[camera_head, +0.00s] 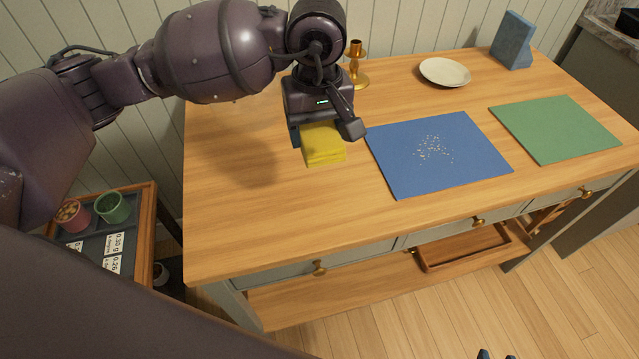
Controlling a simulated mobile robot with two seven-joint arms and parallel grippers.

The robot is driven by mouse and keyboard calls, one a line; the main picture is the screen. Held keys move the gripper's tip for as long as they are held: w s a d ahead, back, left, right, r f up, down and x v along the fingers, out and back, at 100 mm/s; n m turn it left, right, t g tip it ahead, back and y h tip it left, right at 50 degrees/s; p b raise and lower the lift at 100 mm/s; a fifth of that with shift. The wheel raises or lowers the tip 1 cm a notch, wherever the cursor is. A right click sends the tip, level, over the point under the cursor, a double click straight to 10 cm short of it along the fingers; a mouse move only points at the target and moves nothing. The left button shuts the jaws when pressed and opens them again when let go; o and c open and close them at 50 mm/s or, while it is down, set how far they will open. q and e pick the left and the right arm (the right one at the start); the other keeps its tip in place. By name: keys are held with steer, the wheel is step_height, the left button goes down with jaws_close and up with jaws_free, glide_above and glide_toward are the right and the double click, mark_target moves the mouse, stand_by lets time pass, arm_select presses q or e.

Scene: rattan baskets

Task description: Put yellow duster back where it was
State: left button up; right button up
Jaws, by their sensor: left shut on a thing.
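The yellow duster (323,150) is a folded yellow block of cloth. My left gripper (325,132) is shut on it and holds it over the left part of the wooden table (290,220), left of the blue mat (400,175). I cannot tell whether the duster touches the tabletop. The blue mat has many small pale crumbs (432,148) near its middle. Two dark tips of my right gripper (496,355) show apart at the bottom edge; the rest is out of frame.
A green mat (556,130) lies at the right. A pale plate (445,72), a brass candlestick (357,72) and a blue stand (513,42) are at the back. A side tray (145,225) with cups and labels stands lower left. The table's front left is clear.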

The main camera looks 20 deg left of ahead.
arm_select(q)
glide_above(318, 195)
step_height(318, 195, down, 10)
steer(key=shift+s+f+b, duration=0.1)
steer(key=shift+f+b, duration=0.15)
steer(key=shift+b, duration=0.15)
steer(key=shift+f, duration=0.65)
step_height(318, 195, down, 4)
steer(key=shift+r+b, duration=0.1)
steer(key=shift+b, duration=0.2)
arm_select(e)
steer(key=shift+w+a+f, duration=0.2)
steer(key=shift+w+f, duration=0.15)
steer(key=shift+w, duration=0.1)
steer(key=shift+s, duration=0.1)
arm_select(q)
steer(key=o, duration=0.8)
steer(key=shift+o, duration=0.2)
arm_select(e)
steer(key=shift+s+d+f, duration=0.2)
